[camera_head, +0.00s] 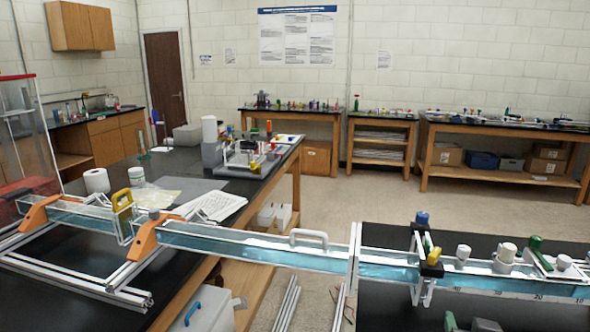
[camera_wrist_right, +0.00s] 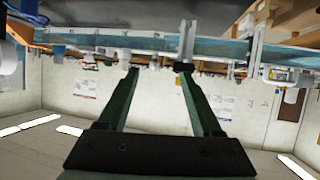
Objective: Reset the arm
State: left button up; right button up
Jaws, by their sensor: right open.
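My right gripper (camera_head: 468,322) shows at the bottom right edge of the head view, where only its green and dark finger ends are visible. It is in front of the water channel (camera_head: 385,263), apart from it as far as I can tell. In the right wrist view, which is upside down, the two dark green fingers of the right gripper (camera_wrist_right: 159,69) stand apart with nothing between them. The channel also crosses the top of the wrist view (camera_wrist_right: 120,43). My left gripper is not in view.
The channel has a black clamp with a yellow knob (camera_head: 433,257), a white handle (camera_head: 309,238) and orange supports (camera_head: 147,236). A black-topped bench (camera_head: 90,275) with paper and instruments stands left. Side tables (camera_head: 380,122) line the back wall. Open floor lies between.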

jog(key=s+f+n+g, duration=0.1)
jog(key=f, duration=0.2)
jog(key=s+a+f+n+g+y, duration=0.1)
jog(key=s+f, duration=0.1)
jog(key=f, duration=0.2)
jog(key=s+a+f+n+g+y, duration=0.1)
jog(key=s+f, duration=0.1)
jog(key=f, duration=0.2)
jog(key=shift+f, duration=0.15)
jog(key=s+a+f+n+g+y, duration=0.2)
jog(key=s+f+g, duration=0.1)
jog(key=s+f, duration=0.4)
jog(key=s+a+f+n+g+y, duration=0.25)
jog(key=s+f, duration=0.25)
jog(key=s, duration=0.3)
jog(key=w+a+f+t, duration=0.2)
jog(key=f+t, duration=0.1)
jog(key=f, duration=0.2)
jog(key=w+a+f+t+y, duration=0.1)
jog(key=w+a+f+t, duration=0.1)
jog(key=f, duration=0.4)
jog(key=shift+a+m+t, duration=0.35)
jog(key=shift+a+t, duration=0.05)
jog(key=shift+t, duration=0.15)
jog(key=shift+y, duration=0.25)
